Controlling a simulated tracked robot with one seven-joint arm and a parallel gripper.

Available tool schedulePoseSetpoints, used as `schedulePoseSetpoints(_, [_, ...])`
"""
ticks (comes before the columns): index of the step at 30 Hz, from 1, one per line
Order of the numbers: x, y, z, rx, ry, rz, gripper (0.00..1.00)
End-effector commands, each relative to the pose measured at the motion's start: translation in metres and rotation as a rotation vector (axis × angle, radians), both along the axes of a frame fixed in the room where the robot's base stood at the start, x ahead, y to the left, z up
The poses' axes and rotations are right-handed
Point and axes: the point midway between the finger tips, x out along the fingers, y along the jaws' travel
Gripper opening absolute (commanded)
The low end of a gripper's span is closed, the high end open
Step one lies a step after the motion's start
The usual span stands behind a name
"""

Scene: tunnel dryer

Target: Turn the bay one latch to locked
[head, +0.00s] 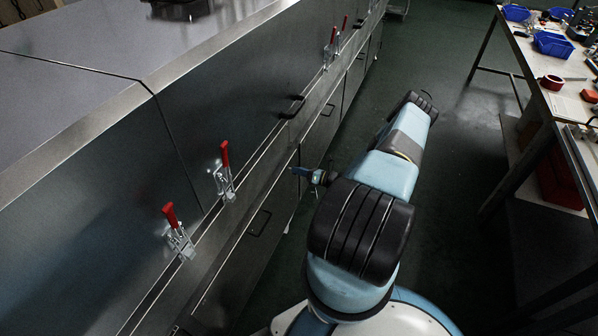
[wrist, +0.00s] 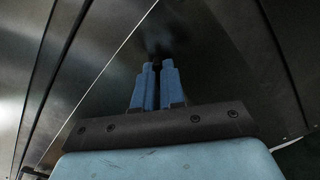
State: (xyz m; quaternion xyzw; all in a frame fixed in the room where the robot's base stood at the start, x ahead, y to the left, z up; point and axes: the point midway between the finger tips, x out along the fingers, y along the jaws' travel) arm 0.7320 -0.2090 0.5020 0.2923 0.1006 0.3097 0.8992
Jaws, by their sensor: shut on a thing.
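My gripper (head: 301,172) is at the front face of the steel dryer (head: 130,150), its blue fingers pointing left at a lower panel. In the wrist view the two fingers (wrist: 157,68) are close together on a small dark piece (wrist: 157,64), mostly hidden between the tips. I cannot tell for sure whether it is the bay one latch, or which way it is turned. Red-handled clamps stand upright on the dryer's side, two nearer (head: 179,233) (head: 224,172) and two farther (head: 330,47) (head: 344,27). No bay label is readable.
A workbench (head: 560,90) with blue bins (head: 553,44) stands at the right. The dark green floor (head: 445,105) between is clear.

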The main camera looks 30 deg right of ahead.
Motion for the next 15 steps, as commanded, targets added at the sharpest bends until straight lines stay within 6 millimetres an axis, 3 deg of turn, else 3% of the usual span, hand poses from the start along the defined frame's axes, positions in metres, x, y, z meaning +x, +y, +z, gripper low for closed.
schedulePoseSetpoints(15, [0.0036, -0.0067, -0.0005, 0.379, 0.296, -0.01, 0.0])
